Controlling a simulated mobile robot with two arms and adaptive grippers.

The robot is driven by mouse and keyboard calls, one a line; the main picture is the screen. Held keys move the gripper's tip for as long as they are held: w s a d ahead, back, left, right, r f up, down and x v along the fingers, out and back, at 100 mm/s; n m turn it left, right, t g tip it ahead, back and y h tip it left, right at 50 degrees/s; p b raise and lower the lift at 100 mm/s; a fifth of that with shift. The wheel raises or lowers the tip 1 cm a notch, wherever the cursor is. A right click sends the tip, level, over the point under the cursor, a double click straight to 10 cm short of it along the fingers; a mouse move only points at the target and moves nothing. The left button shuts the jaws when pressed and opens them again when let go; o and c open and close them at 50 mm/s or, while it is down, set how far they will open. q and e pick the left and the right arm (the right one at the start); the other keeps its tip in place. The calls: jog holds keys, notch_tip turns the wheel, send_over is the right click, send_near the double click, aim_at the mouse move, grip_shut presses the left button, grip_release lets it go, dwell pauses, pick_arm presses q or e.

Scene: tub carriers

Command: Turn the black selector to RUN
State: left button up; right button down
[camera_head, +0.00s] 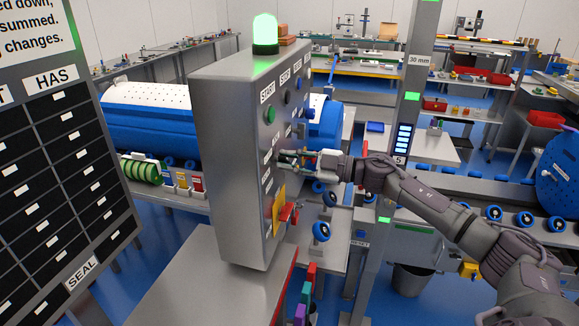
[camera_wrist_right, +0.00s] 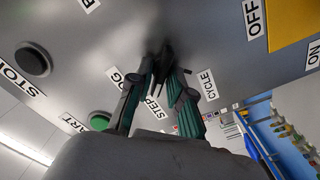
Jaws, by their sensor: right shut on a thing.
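The grey control cabinet (camera_head: 225,150) stands left of centre in the head view, its labelled face turned to the right. My right gripper (camera_head: 283,157) reaches that face from the right. In the right wrist view the gripper (camera_wrist_right: 161,72) is shut on a dark selector knob (camera_wrist_right: 164,48), with a finger on each side. The fingers and shadow hide most of the knob, so its pointing direction cannot be told. Labels STEP, CYCLE and a partly covered one ending in OG lie around it; no RUN label is legible. My left gripper is not in view.
A green button (camera_head: 270,115) and a black button (camera_head: 287,97) sit above on the cabinet face. A red handle (camera_head: 288,212) on a yellow plate (camera_head: 278,200) is below. A lit green beacon (camera_head: 265,32) tops the cabinet. A grey post (camera_head: 405,100) stands right of the gripper.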

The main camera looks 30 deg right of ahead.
jog(key=n+b, duration=0.1)
jog(key=n, duration=0.1)
jog(key=n+b, duration=0.3)
jog(key=shift+f+n, duration=0.25)
jog(key=shift+n, duration=0.05)
jog(key=shift+a+n+b, duration=0.1)
jog(key=shift+n+b, duration=1.1)
jog(key=shift+n, duration=0.4)
jog(key=shift+s, duration=0.1)
jog(key=c, duration=1.1)
grip_release()
jog(key=shift+c, duration=0.2)
jog(key=v, duration=1.2)
